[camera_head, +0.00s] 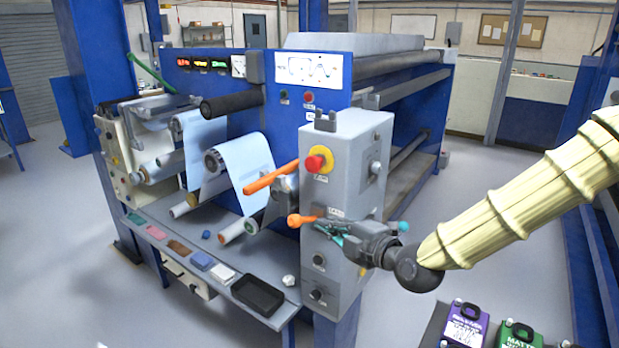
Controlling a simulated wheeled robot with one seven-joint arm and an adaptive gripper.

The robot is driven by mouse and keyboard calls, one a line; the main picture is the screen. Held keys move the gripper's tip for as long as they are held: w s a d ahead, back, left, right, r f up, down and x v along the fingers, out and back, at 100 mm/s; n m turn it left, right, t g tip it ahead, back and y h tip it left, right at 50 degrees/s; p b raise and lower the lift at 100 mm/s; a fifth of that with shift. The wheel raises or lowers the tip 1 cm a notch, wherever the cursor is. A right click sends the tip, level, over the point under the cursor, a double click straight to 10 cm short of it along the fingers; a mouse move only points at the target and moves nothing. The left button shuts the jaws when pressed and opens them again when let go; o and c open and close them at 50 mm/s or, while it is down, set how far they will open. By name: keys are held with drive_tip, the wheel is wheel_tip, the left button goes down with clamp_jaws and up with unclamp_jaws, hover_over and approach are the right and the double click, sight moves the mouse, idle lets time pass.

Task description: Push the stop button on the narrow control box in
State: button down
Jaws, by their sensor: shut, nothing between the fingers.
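The narrow grey control box (340,202) stands upright at the right end of the film roller machine. Its stop button (315,163) is a red mushroom head on a yellow ring, high on the front face and in plain sight. My gripper (322,228) reaches in from the right, in front of the box's middle. It is shut and empty, below the stop button and apart from it. The gripper covers part of the box's middle, and whether its fingertips touch the box face I cannot tell.
An orange-handled lever (270,177) juts left of the stop button; a smaller orange handle (300,220) is close to my fingertips. Dark knobs (318,260) sit lower on the box. A shelf (115,232) with colored blocks and a black tray (258,294) runs left. Purple (464,326) and green containers stand lower right.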

sight(309, 172)
wheel_tip(309, 172, up, 8)
drive_tip(key=n+t+y, duration=0.1)
drive_tip(key=n, duration=0.1)
drive_tip(key=shift+w+a+n, duration=0.2)
drive_tip(key=shift+w+n, duration=0.05)
drive_tip(key=shift+n, duration=0.15)
drive_tip(key=shift+w+a+f+p, duration=0.1)
drive_tip(key=shift+w+a+p, duration=0.8)
drive_tip(key=shift+w, duration=0.9)
drive_tip(key=shift+w+a+r+p, duration=0.1)
drive_tip(key=shift+w+a+p, duration=0.35)
drive_tip(key=shift+w+p, duration=1.1)
drive_tip(key=shift+w+a+f+p, duration=0.1)
drive_tip(key=shift+w+a+p, duration=0.65)
drive_tip(key=shift+w, duration=1.35)
drive_tip(key=shift+d, duration=0.15)
drive_tip(key=shift+w+f, duration=0.1)
